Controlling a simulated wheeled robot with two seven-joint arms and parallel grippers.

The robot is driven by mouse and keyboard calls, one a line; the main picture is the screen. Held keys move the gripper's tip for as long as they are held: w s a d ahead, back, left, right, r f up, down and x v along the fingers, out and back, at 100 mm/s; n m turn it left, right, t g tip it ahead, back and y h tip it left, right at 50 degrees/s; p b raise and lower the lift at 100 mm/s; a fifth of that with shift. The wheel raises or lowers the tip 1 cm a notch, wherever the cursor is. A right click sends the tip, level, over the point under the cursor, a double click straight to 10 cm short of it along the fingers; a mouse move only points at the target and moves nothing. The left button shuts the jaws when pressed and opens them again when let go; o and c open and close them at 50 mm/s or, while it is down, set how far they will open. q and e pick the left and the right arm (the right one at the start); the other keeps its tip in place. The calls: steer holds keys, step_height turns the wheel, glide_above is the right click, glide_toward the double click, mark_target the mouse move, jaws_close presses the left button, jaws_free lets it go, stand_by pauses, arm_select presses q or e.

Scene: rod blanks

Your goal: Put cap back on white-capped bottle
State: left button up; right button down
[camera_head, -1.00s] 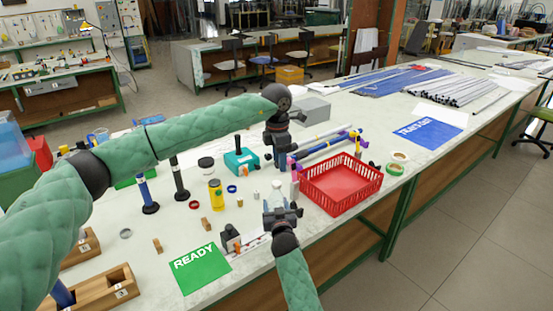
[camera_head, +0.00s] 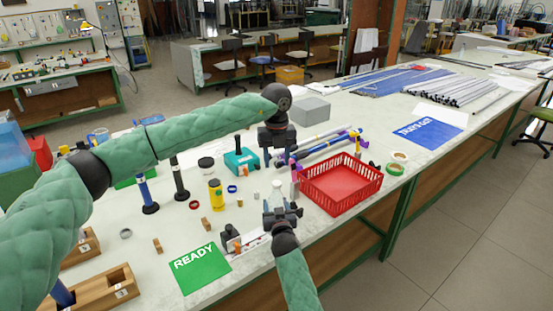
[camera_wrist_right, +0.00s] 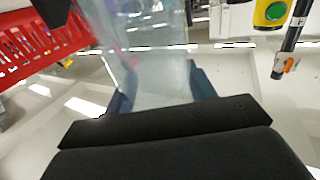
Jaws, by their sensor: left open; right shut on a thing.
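My right gripper (camera_head: 282,213) is at the front middle of the table, shut on a clear bottle. In the right wrist view the pale translucent bottle (camera_wrist_right: 155,65) stands between the jaws; its top runs out of the picture. In the head view the bottle's whitish top (camera_head: 277,185) shows just above the jaws. Whether a cap sits on it is too small to tell. My left gripper (camera_head: 279,162) is open, pointing down a little above and behind the bottle, apart from it. A small pale piece (camera_head: 256,195) stands on the table left of the bottle; I cannot tell what it is.
A red basket (camera_head: 340,184) stands right of my right gripper. A green READY mat (camera_head: 200,268) lies at the front. A pinkish bottle (camera_head: 295,182) stands close behind the right gripper.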

mark_target(277, 183)
arm_select(q)
steer(key=n, duration=0.5)
stand_by(0.4)
steer(key=shift+f, duration=4.05)
steer(key=shift+c, duration=0.3)
